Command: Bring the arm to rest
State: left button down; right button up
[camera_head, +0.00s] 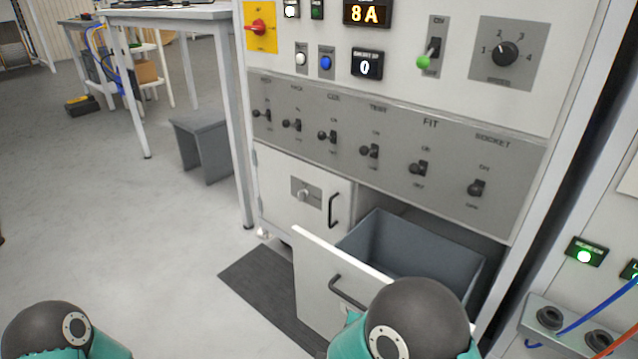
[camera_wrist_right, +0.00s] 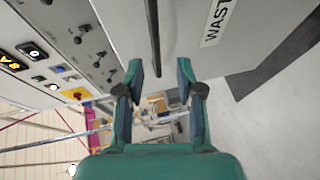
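My left arm (camera_head: 65,335) shows only as a rounded dark joint at the lower left. My left gripper is out of view.
A control cabinet (camera_head: 400,85) with switches stands close ahead. Its grey drawer bin (camera_head: 415,250) is pulled out and looks empty. A closed door (camera_head: 300,190) is left of it. A grey stool (camera_head: 203,140) and a table (camera_head: 150,14) stand farther left.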

jog(key=s+d+f+m+g+y, duration=0.25)
jog(key=f+m+g+y, duration=0.35)
jog(key=f, duration=1)
jog(key=s+f+m+g+y, duration=0.2)
jog(key=s+f+m+g, duration=0.2)
jog(key=s, duration=0.3)
jog(key=s+f+m+g+y, duration=0.1)
jog(key=s+f+m+g, duration=0.25)
jog(key=s, duration=0.45)
notch_tip(320, 180, up, 34)
jog(key=m+p, duration=0.1)
jog(key=p, duration=3.2)
jog(key=shift+s+d+g+p, duration=0.3)
jog(key=shift+s+g+p, duration=0.05)
jog(key=shift+s+p, duration=0.1)
jog(key=shift+m, duration=0.25)
